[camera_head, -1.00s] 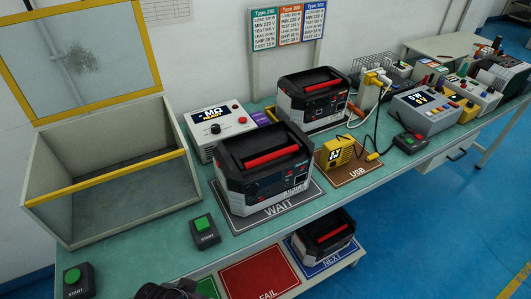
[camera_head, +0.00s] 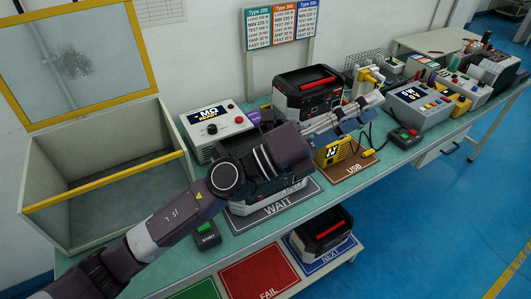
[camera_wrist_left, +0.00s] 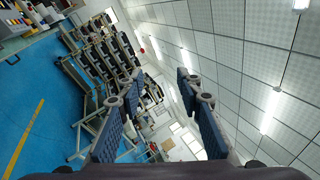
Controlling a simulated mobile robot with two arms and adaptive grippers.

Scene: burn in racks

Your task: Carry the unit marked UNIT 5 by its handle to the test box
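The test box (camera_head: 52,213) stands at the left of the bench, grey with a yellow front bar and its clear, yellow-framed lid (camera_head: 70,68) raised. A black-and-grey unit (camera_head: 285,192) sits on the WAIT mat (camera_head: 285,207), largely hidden behind my left arm. A second unit with a red handle (camera_head: 315,84) stands behind it, and a third (camera_head: 322,238) is on the lower NEXT mat. I cannot read UNIT 5 on any of them. My left gripper (camera_head: 362,113) is open and empty above the yellow USB device; its spread fingers show in the left wrist view (camera_wrist_left: 160,88). My right gripper is out of view.
The yellow USB device (camera_head: 333,150) has cables running right. A white meter box (camera_head: 217,128) stands right of the test box, a green START button (camera_head: 206,232) in front. Instruments (camera_head: 418,104) line the bench's right part. The lower shelf's FAIL mat (camera_head: 258,277) is bare.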

